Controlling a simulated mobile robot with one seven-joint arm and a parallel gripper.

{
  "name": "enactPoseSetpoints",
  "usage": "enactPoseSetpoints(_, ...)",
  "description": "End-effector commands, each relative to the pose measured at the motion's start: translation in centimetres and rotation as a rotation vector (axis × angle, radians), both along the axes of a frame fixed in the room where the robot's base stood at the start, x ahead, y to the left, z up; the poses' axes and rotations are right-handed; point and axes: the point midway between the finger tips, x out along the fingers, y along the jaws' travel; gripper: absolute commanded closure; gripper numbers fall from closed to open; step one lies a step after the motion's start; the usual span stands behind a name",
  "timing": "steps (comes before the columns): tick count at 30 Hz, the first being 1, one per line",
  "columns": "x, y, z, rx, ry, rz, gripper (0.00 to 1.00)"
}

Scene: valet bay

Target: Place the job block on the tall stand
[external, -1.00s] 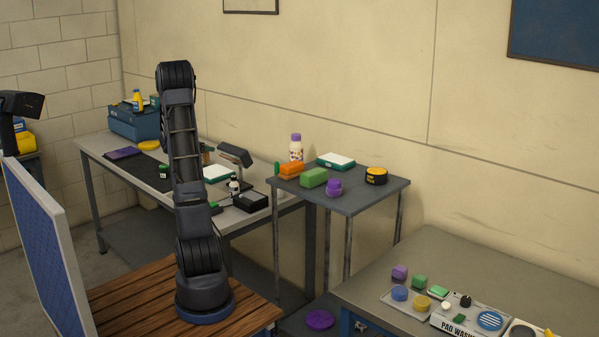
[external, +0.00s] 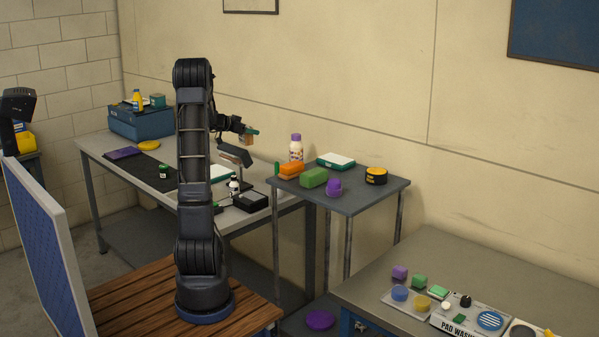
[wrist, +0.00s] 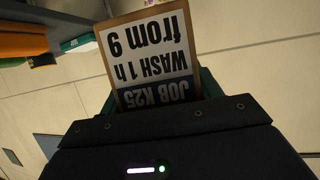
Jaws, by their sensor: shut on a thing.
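The job block (wrist: 150,60) is a wooden-edged block with a printed label reading "JOB K25 WASH 1 h from 9", upside down in the wrist view. My gripper (external: 245,133) is shut on it, and the block shows as a small brown and green shape in the external view (external: 247,139). It is held in the air, apparently above the workbench. A dark, tilted-top stand-like or lamp-like thing (external: 235,154) is below the gripper in the picture. I cannot tell whether this or the grey high table (external: 352,200) is the tall stand.
The high table bears an orange block (external: 291,169), a green block (external: 313,178), a purple item (external: 333,187), a white-green box (external: 336,160), a bottle (external: 296,148) and a black-yellow tin (external: 376,176). The workbench (external: 100,150) holds a black box (external: 250,202) and a blue case (external: 140,122).

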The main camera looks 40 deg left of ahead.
Motion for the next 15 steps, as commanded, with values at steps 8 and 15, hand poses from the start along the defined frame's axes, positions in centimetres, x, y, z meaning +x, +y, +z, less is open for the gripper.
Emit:
enactPoseSetpoints(8, 6.6, -10.2, 3.2, 0.001, -0.001, -0.239, 0.61)
enactPoseSetpoints(15, 10.5, -19.7, 5.7, 0.001, -0.001, -0.442, 0.61)
